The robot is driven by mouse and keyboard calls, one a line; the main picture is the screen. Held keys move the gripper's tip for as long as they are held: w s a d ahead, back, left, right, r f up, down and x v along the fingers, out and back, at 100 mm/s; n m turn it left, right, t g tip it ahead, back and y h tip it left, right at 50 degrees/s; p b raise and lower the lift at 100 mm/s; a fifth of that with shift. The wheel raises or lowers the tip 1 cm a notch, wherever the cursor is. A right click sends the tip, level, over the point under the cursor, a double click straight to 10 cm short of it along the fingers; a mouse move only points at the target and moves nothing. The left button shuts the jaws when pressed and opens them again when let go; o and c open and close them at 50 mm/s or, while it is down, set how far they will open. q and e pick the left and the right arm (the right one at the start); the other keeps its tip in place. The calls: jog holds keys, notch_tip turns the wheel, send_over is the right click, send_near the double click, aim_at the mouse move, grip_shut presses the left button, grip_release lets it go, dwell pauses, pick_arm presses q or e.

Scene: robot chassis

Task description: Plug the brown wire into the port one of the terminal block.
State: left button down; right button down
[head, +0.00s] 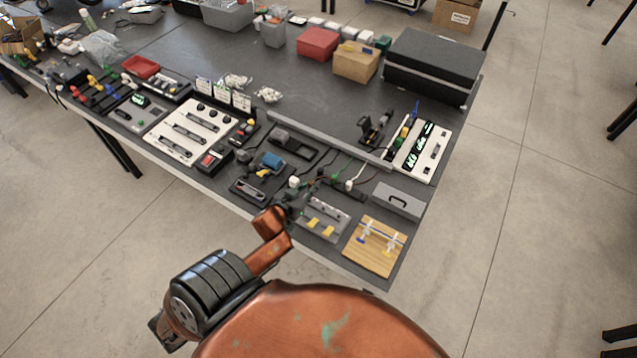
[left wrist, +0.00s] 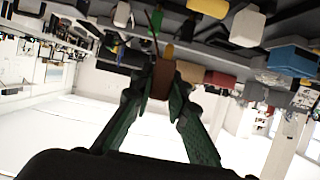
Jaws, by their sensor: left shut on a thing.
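My left gripper (head: 291,208) is over the front edge of the table, dark and small at the end of my copper-coloured arm. In the left wrist view my green-fingered left gripper (left wrist: 162,88) is shut on a brown piece (left wrist: 161,76), which I take to be the brown wire's end. A thin dark line rises from near it. The brown wire cannot be made out in the head view. I cannot tell for sure which item is the terminal block, and port one is too small to make out. My right gripper is not in view.
A grey plate with yellow pieces (head: 322,219) lies just right of my gripper. A wooden board (head: 373,254) is at the table's front corner, below a grey box (head: 399,201). Loose cables and connectors lie behind my gripper. The table's middle (head: 310,100) has clear room.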

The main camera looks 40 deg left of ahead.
pick_arm(q)
jog(key=shift+s+a+f, duration=0.25)
jog(key=shift+s+a, duration=0.15)
jog(key=shift+r+p, duration=0.1)
jog(key=shift+p, duration=0.4)
jog(key=shift+f, duration=0.2)
jog(key=shift+f+b, duration=1.15)
jog(key=shift+f, duration=1.1)
